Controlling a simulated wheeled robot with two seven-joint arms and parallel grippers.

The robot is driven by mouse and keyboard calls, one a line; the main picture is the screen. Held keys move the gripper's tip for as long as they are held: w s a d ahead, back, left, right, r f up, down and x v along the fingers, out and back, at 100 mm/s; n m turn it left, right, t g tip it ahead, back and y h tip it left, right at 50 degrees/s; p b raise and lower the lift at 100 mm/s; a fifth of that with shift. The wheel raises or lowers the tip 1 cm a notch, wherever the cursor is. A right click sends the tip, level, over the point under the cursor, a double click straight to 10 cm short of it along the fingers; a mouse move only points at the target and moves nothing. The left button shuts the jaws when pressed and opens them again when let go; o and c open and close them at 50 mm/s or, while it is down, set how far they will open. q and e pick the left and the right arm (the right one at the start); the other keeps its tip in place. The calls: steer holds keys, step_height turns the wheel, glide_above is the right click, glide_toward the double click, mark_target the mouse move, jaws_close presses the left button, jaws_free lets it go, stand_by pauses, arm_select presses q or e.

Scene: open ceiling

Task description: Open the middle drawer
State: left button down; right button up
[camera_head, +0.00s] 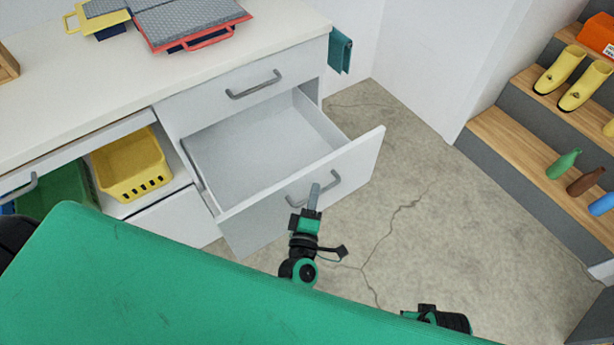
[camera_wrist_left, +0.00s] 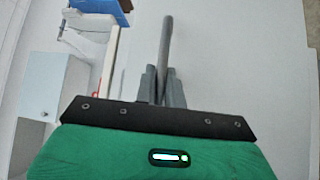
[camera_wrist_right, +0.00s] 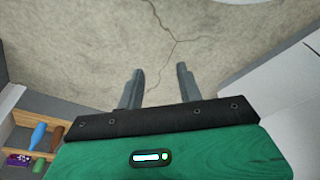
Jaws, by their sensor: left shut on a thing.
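The middle drawer (camera_head: 265,152) stands pulled well out from the white cabinet in the head view, below a closed top drawer (camera_head: 232,90). Its inside is empty. Its grey bar handle (camera_head: 327,183) is on the drawer front. My left gripper (camera_head: 313,198) is at the left part of this handle. In the left wrist view its fingers (camera_wrist_left: 162,85) are closed around the grey handle bar (camera_wrist_left: 167,45). My right gripper (camera_wrist_right: 156,85) is open and empty, pointing at the floor in the right wrist view. In the head view only part of the right arm shows at the bottom.
A yellow basket (camera_head: 130,165) sits in the cabinet's left compartment. Cases lie on the white countertop (camera_head: 90,105). Wooden steps (camera_head: 510,140) with boots and bottles stand at the right. The cracked floor (camera_head: 400,200) between is clear.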

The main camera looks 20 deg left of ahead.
arm_select(q)
steer(key=s+d, duration=0.4)
steer(key=d, duration=0.2)
steer(key=shift+s, duration=0.3)
arm_select(e)
steer(key=shift+f, duration=0.35)
arm_select(q)
steer(key=c, duration=1.5)
jaws_free()
steer(key=shift+a, duration=0.1)
